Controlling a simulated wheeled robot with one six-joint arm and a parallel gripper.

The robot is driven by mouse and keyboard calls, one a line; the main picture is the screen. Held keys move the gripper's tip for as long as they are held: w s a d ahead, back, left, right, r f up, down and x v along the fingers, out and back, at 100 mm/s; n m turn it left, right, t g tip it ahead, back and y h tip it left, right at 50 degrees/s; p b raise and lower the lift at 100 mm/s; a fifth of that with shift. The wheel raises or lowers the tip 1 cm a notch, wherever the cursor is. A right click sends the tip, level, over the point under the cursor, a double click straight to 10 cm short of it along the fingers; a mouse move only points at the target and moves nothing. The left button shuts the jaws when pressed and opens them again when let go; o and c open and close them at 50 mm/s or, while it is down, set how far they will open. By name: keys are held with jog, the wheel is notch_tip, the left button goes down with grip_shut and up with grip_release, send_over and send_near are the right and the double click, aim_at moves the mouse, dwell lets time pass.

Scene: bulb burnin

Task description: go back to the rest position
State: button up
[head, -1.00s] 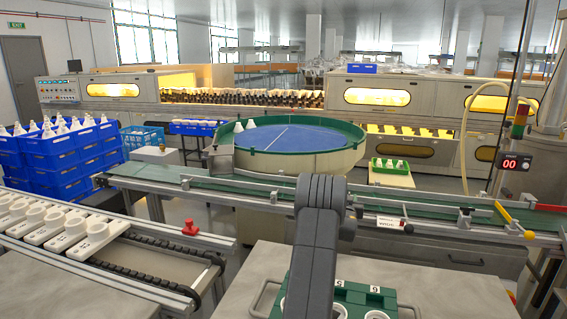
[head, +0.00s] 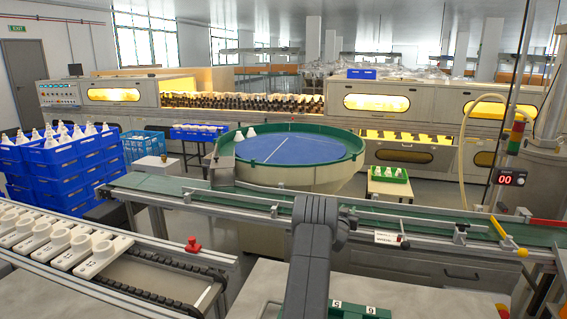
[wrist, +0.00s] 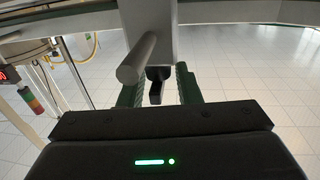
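In the wrist view my gripper (wrist: 157,88) shows two green fingers standing apart. I see nothing held between them; a grey round bar and a small dark part lie beyond. In the head view my grey arm link rises from the bottom middle, in front of the conveyor, and my gripper is out of sight there.
A green conveyor (head: 390,222) crosses in front of me. Behind it is a blue-topped turntable (head: 290,146) with a few white bulbs. A line of white holders (head: 62,240) is at left. A green numbered tray (head: 345,311) shows at the bottom edge. Blue crates (head: 62,160) are stacked at far left.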

jog(key=shift+r+m+g+h+p, duration=0.25)
jog(key=shift+m+g+h+p, duration=0.35)
jog(key=shift+p, duration=1.05)
jog(key=shift+h+p, duration=0.3)
jog(key=shift+p, duration=0.1)
